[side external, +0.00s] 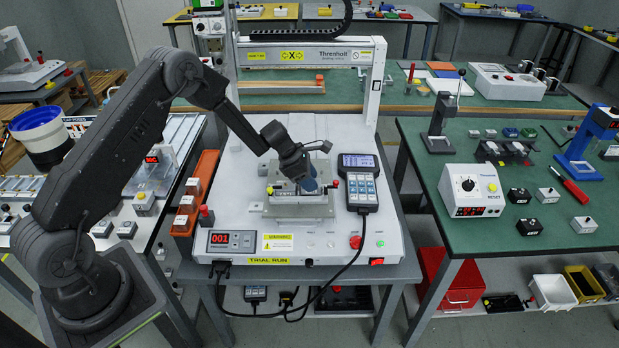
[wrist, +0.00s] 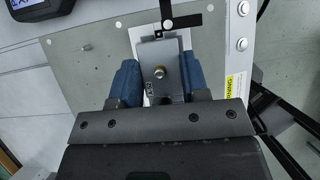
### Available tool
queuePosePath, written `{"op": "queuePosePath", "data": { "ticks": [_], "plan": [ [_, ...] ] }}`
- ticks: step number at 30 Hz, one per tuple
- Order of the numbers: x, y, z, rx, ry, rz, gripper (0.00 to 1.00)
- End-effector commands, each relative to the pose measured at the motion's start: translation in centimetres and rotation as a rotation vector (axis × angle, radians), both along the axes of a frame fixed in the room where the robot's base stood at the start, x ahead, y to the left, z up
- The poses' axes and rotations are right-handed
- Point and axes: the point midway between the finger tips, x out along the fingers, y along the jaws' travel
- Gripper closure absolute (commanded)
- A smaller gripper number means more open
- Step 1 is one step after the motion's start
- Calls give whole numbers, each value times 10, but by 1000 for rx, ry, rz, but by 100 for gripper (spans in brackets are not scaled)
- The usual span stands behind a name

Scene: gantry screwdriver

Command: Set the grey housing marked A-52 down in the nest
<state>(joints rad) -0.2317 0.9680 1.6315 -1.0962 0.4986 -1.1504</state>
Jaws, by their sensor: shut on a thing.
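My gripper (wrist: 160,62) has its two blue fingers shut on the grey housing (wrist: 157,52), one on each side. In the side external view my gripper (side external: 308,184) points down at the nest (side external: 298,208), a light metal fixture on the white machine bed. The fingers hide most of the housing there, and its A-52 mark cannot be read. I cannot tell whether the housing touches the nest or is just above it.
A handheld controller (side external: 360,183) stands close right of the nest. The gantry frame (side external: 306,53) rises behind it. An orange tray (side external: 196,193) with small boxes lies left of the bed. A counter display (side external: 233,241) sits at the front left.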

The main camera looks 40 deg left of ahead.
Motion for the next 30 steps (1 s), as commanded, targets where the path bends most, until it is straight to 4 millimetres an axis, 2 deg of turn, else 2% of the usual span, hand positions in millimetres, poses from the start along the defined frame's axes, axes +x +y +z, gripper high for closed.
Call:
{"op": "queuePosePath", "data": {
  "ticks": [30],
  "plan": [
    [0, 0, -7, 1, -1, -2, 85]
  ]
}}
